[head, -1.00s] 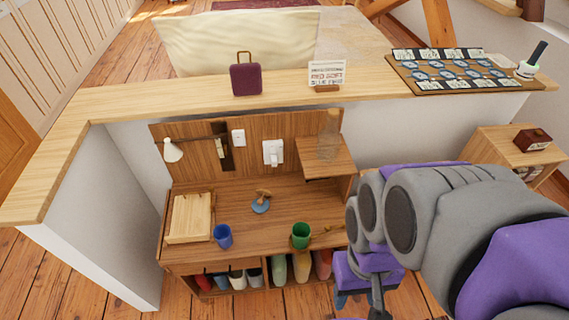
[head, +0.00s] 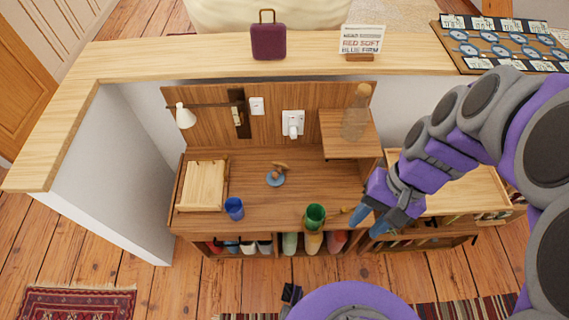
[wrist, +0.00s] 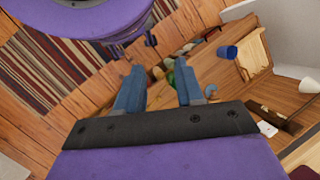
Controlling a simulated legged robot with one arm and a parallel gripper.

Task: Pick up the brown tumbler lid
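No lid is clearly recognisable. A brown knobbed piece (head: 279,167) rests on or beside a blue disc (head: 275,181) on the wooden desk (head: 250,160); I cannot tell whether it is the tumbler lid. Small yellow-brown pieces (head: 346,210) lie right of the green tumbler (head: 315,217), too small to identify. A blue tumbler (head: 234,209) stands at the desk's front left; it also shows in the wrist view (wrist: 228,52). My gripper (head: 366,223) is at the desk's front right corner, right of the green tumbler. Its fingers are apart and empty in the wrist view (wrist: 158,76).
A light wooden box (head: 203,186) sits at the desk's left. A raised shelf (head: 345,146) with a see-through brown bottle (head: 356,112) stands at the back right. Several bottles fill the compartments below. A low wooden cabinet (head: 465,195) stands to the right.

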